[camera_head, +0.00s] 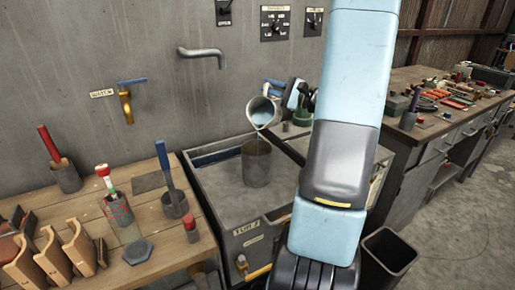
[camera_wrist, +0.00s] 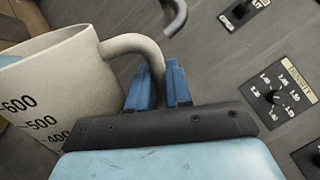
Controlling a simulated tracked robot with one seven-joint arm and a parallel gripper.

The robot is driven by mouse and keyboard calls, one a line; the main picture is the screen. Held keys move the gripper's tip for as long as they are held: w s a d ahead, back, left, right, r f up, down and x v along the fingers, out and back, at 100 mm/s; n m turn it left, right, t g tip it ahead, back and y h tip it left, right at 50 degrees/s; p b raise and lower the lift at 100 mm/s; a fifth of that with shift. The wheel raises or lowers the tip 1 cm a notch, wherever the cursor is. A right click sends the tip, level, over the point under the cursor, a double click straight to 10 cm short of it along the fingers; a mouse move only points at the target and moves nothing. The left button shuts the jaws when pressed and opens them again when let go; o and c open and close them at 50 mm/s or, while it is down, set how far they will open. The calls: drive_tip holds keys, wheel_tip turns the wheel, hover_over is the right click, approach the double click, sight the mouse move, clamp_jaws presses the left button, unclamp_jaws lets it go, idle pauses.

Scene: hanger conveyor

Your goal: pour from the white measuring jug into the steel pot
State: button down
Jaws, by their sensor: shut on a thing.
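The white measuring jug (camera_head: 262,110) is held in the air, tilted with its mouth turned down and left, over the steel pot (camera_head: 256,168). Something pale blue shows at its mouth and just below it, above the pot. The pot stands upright on the grey metal unit; its inside is mostly hidden. My gripper (camera_head: 276,88) is shut on the jug's handle. In the wrist view my gripper's blue fingers (camera_wrist: 158,86) close on the curved handle, and the jug (camera_wrist: 55,85) shows its volume marks at the left.
A wall spout (camera_head: 200,52) and a brass tap (camera_head: 126,105) are on the wall behind. A wooden bench (camera_head: 150,205) with tools in cups stands at left. A cluttered workbench (camera_head: 405,77) stands at right, and a dark bin (camera_head: 390,255) is on the floor.

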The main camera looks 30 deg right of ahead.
drive_tip(key=shift+s+a+n, duration=0.45)
drive_tip(key=shift+n, duration=0.55)
idle(0.7)
drive_tip(key=shift+s+a+f+n+y, duration=0.1)
drive_tip(key=shift+s+a+n+y, duration=0.1)
drive_tip(key=shift+n+y, duration=0.2)
drive_tip(key=shift+s+a, duration=0.1)
drive_tip(key=shift+a+n, duration=0.1)
drive_tip(key=shift+n, duration=0.2)
idle(0.4)
drive_tip(key=shift+s+a+f+n+g, duration=0.2)
drive_tip(key=shift+s+n+g, duration=0.1)
drive_tip(key=shift+n, duration=0.1)
drive_tip(key=shift+s+a+n, duration=0.15)
drive_tip(key=shift+a+n, duration=0.1)
drive_tip(key=shift+n, duration=0.05)
idle(0.6)
drive_tip(key=shift+s+a+f+n, duration=0.2)
drive_tip(key=shift+n, duration=0.2)
drive_tip(key=shift+s+a+f, duration=0.1)
drive_tip(key=shift+s+a, duration=0.05)
drive_tip(key=shift+s+a+n+y, duration=0.3)
drive_tip(key=shift+n+y, duration=0.1)
drive_tip(key=shift+n, duration=0.2)
idle(0.3)
